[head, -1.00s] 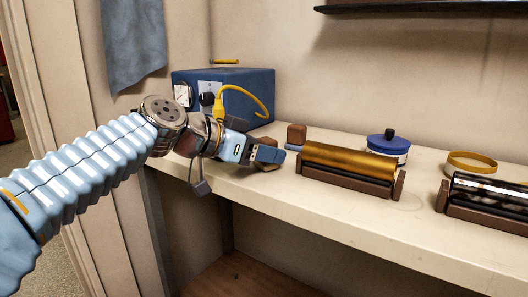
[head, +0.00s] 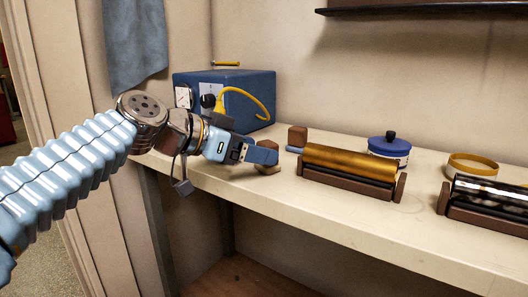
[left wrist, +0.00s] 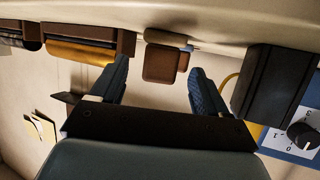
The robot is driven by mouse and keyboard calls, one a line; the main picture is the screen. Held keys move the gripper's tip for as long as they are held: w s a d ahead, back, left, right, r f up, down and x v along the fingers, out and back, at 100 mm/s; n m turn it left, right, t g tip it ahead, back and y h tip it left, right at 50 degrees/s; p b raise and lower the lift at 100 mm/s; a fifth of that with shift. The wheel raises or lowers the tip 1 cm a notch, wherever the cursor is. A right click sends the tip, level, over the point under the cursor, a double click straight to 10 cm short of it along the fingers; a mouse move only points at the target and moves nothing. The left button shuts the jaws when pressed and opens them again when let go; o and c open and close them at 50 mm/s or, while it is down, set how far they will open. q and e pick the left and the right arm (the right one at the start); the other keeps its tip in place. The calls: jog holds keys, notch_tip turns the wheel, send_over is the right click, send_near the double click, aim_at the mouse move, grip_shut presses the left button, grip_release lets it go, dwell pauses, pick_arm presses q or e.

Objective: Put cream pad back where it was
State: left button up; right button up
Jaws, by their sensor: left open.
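A small brown block with a pale cream pad (head: 268,170) on its underside is at the left end of the bench, partly hidden behind my left gripper (head: 262,156). In the left wrist view the cream pad (left wrist: 166,37) shows as a pale strip on the brown block's bench side. The block lies between and just beyond the fingertips of my left gripper (left wrist: 160,68), which is open with a gap on either side. A similar brown block on a blue pad (head: 295,148) stands behind it. My right gripper is not in view.
A blue box (head: 250,90) with a dial and yellow cable stands behind the gripper. The bench's front strip is clear.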

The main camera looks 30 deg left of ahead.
pick_arm(q)
jog(key=v, duration=0.9)
